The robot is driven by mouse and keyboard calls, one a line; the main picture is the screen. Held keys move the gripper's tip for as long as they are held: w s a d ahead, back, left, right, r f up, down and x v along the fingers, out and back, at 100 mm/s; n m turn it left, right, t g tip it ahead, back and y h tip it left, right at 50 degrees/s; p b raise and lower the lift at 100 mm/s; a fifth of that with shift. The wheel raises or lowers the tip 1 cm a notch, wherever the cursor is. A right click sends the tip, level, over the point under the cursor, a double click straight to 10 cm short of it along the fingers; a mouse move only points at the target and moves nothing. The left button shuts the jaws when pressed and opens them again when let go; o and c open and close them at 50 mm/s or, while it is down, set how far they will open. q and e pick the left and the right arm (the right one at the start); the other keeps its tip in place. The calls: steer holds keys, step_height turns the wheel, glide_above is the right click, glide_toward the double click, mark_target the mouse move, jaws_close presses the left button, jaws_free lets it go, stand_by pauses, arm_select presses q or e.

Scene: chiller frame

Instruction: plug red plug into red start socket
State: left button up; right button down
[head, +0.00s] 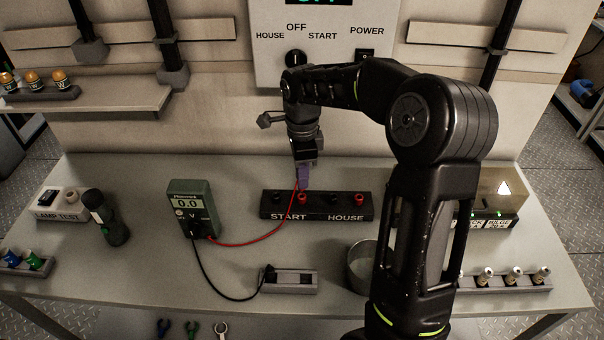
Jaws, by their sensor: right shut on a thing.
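My right gripper (304,177) points down over the START side of the black socket block (318,215). It is shut on the red plug, which the jaws mostly hide; its red lead (262,239) runs back to the green multimeter (193,207). The red start socket (302,198) is right below the fingertips. I cannot tell whether the plug tip touches or enters it. A dark start socket (277,198) is to its left, and a red house socket (358,200) to its right. My left gripper is not in view.
The black lead (217,296) ends at a grey holder (290,281) in front of the block. A metal cup (361,265) stands near my right arm. A dark flashlight (105,218) is at the left. The control panel (327,40) is behind my arm.

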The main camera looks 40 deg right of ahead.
steer(key=shift+f+b, duration=1.1)
steer(key=shift+f, duration=0.35)
steer(key=c, duration=1.3)
jaws_free()
steer(key=shift+r, duration=0.35)
step_height(320, 180, up, 7)
steer(key=shift+r+b, duration=0.1)
steer(key=shift+b, duration=0.3)
steer(key=shift+s, duration=0.1)
